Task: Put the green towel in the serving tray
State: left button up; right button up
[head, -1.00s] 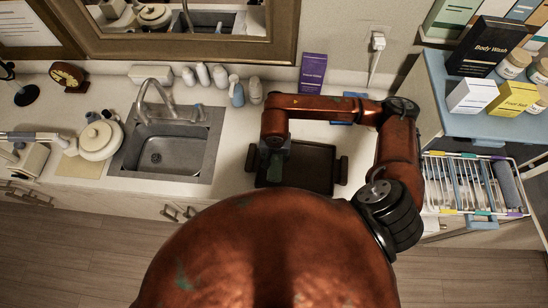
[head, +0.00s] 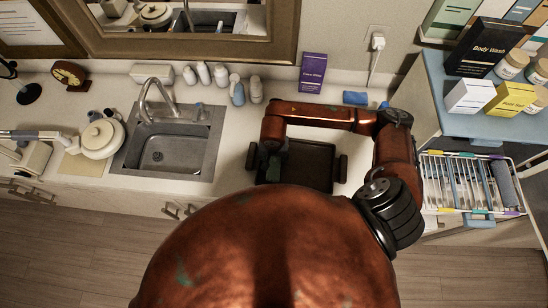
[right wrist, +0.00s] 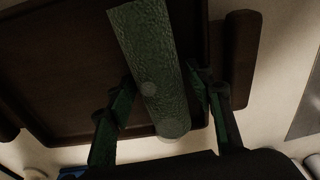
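The green towel (right wrist: 150,60) is a rolled, textured cylinder; in the right wrist view it lies between my right fingers, over the dark tray floor. The serving tray (head: 318,166) is dark brown with side handles and sits on the counter right of the sink. My right gripper (right wrist: 160,75) is low over the tray's left part, also seen in the head view (head: 271,168). Its fingers straddle the towel, with a narrow gap visible on the right side, so it looks open. In the head view the towel is mostly hidden by shadow and the gripper. My left gripper is out of view.
The sink (head: 170,150) lies left of the tray. A purple box (head: 312,73) and a blue item (head: 355,98) stand behind it. A blue-topped cart (head: 480,125) with boxes and a rack of tools is at right. A round white pot (head: 101,138) is at left.

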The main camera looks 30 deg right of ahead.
aim_at(274, 160)
jog(key=shift+r, duration=0.45)
jog(key=r, duration=0.3)
jog(key=r+b, duration=0.1)
jog(key=r, duration=0.3)
jog(key=s+r+b, duration=0.1)
jog(key=r, duration=0.2)
jog(key=shift+a+r, duration=0.25)
jog(key=shift+a, duration=0.1)
jog(key=shift+s+r, duration=0.1)
jog(key=shift+r, duration=0.35)
